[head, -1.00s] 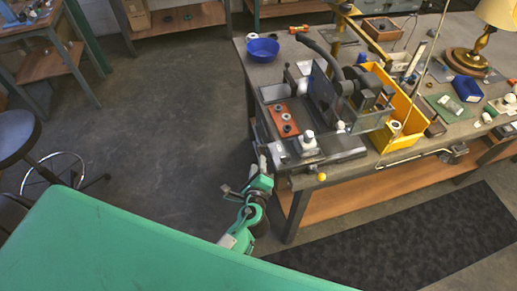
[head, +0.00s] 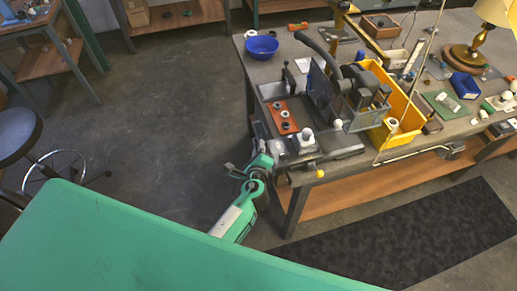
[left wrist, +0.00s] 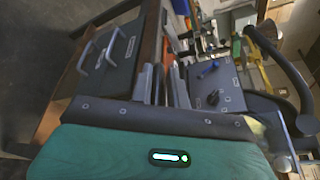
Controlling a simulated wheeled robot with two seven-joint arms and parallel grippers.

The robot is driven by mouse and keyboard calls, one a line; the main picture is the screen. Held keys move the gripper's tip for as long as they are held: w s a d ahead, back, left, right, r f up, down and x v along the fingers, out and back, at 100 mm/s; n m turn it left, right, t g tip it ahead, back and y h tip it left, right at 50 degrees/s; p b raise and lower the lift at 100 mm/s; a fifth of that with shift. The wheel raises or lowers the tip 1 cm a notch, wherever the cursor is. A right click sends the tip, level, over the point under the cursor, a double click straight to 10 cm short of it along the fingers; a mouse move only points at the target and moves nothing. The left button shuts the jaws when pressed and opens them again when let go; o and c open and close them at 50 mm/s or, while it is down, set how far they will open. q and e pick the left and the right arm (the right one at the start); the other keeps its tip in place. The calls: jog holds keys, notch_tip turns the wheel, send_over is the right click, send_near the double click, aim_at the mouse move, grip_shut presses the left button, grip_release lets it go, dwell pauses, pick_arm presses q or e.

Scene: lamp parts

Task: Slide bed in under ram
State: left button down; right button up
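The press (head: 352,88), with its long black curved lever (head: 318,48), stands near the left end of the workbench. At its front foot is a grey bed-like slab (head: 343,146) with a white knob (head: 306,136) beside it. I cannot tell the ram's lower end, which is hidden by the press body and clear guard. My left gripper (head: 236,171) is just off the bench's left front corner, apart from the bed. In the left wrist view its two grey fingers (left wrist: 164,86) stand apart with nothing held, pointing at the bench edge. My right gripper is not seen.
A red-brown plate with dark rings (head: 283,116) lies left of the press. A yellow bin (head: 407,105) stands right of it, and a blue bowl (head: 262,46) at the far left. A yellow knob (head: 320,174) sticks out at the bench front.

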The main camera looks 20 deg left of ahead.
aim_at(270, 147)
pick_arm(q)
jog(key=shift+f, duration=0.2)
jog(key=shift+d, duration=0.1)
jog(key=w+d, duration=0.1)
jog(key=w+d+b, duration=0.1)
jog(key=shift+d+f, duration=0.1)
jog(key=shift+d, duration=0.5)
jog(key=c, duration=1.6)
grip_release()
jog(key=shift+a, duration=0.1)
jog(key=shift+o, duration=0.6)
jog(key=shift+w, duration=0.1)
jog(key=b+v, duration=0.3)
jog(key=v, duration=1.1)
